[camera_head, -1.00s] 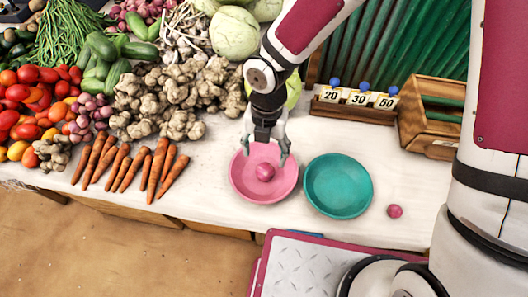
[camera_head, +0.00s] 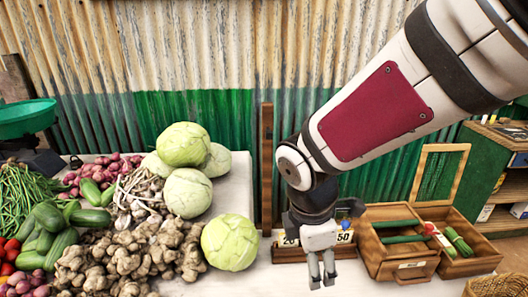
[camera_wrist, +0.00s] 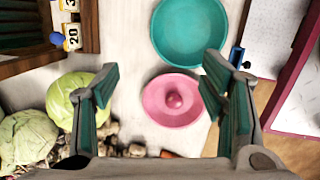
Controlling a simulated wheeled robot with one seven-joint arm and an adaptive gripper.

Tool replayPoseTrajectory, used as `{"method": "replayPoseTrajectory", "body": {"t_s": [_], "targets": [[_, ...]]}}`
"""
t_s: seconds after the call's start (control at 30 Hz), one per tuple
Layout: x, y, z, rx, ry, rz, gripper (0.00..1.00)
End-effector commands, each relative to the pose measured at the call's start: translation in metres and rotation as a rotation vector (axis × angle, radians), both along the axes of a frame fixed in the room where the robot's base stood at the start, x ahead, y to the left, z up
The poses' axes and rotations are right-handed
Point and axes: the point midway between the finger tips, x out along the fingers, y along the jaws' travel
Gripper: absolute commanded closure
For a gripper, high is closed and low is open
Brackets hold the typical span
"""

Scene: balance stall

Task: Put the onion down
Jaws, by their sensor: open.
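A pink-red onion (camera_wrist: 174,101) lies in the pink bowl (camera_wrist: 158,117) in the wrist view. The onion and both bowls are out of the head view. My gripper (camera_head: 321,282) hangs at the lower middle of the head view, fingers pointing down. In the wrist view my gripper (camera_wrist: 165,95) is open, its green-padded fingers wide apart with nothing between them. The bowl lies beyond the fingertips, apart from them. A teal bowl (camera_wrist: 187,30) stands beside the pink one.
Cabbages (camera_head: 230,242), ginger (camera_head: 130,258) and other vegetables fill the left of the counter. Number tags (camera_head: 344,237) stand behind my gripper. A wooden box (camera_head: 398,244) is at the right. Corrugated metal walls the back (camera_head: 150,60).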

Motion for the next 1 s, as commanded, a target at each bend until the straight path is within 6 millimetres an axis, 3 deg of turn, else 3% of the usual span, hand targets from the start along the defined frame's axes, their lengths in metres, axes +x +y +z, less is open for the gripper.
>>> {"method": "replayPoseTrajectory", "body": {"t_s": [0.1,0.3,0.6,0.8,1.0], "targets": [[-0.014,-0.03,0.034,0.045,-0.091,-0.307,0.35],[-0.051,-0.069,0.077,0.176,-0.215,-0.82,0.35],[-0.108,-0.097,0.111,0.438,-0.305,-1.459,0.35],[-0.125,-0.1,0.116,0.524,-0.306,-1.631,0.35],[-0.126,-0.101,0.117,0.531,-0.304,-1.648,0.35]]}}
